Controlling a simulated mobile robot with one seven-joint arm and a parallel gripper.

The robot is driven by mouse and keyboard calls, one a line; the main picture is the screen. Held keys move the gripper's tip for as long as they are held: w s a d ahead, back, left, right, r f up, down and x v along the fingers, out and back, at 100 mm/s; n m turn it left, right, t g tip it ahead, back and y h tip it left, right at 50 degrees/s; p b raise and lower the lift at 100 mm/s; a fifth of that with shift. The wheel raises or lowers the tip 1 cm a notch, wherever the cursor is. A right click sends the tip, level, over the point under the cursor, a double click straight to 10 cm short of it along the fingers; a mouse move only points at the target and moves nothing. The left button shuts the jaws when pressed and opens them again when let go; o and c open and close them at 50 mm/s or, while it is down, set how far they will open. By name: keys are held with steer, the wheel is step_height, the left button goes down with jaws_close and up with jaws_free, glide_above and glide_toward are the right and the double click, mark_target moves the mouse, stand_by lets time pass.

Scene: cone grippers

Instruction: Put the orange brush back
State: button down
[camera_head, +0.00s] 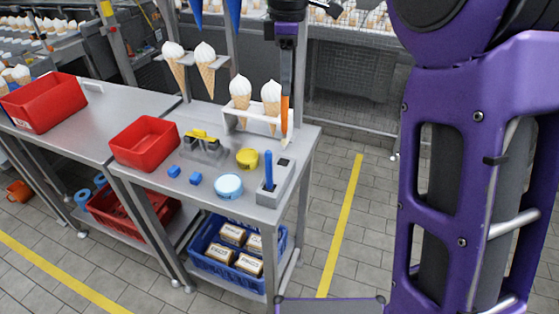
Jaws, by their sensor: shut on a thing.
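My gripper (287,72) is at the upper middle of the head view, above the right end of the metal table. It is shut on the orange brush (285,112), which hangs upright below it with its pale tip downward. The tip appears just above or near the table, behind a grey holder (273,188); I cannot tell if it touches. The grey holder stands at the table's front right corner. A blue-handled brush (268,165) stands in it, and a small dark opening shows near its back right end.
A white rack with ice cream cones (240,92) stands close left of the orange brush. A light blue round tub (229,186), a yellow tub (247,158), small blue blocks (195,179) and a red bin (144,144) lie further left. Floor is open right of the table.

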mark_target(285, 133)
step_height(285, 133, down, 10)
steer(key=shift+b, duration=1.05)
steer(key=c, duration=0.8)
jaws_free()
step_height(285, 133, up, 12)
steer(key=p, duration=0.2)
steer(key=shift+p, duration=0.3)
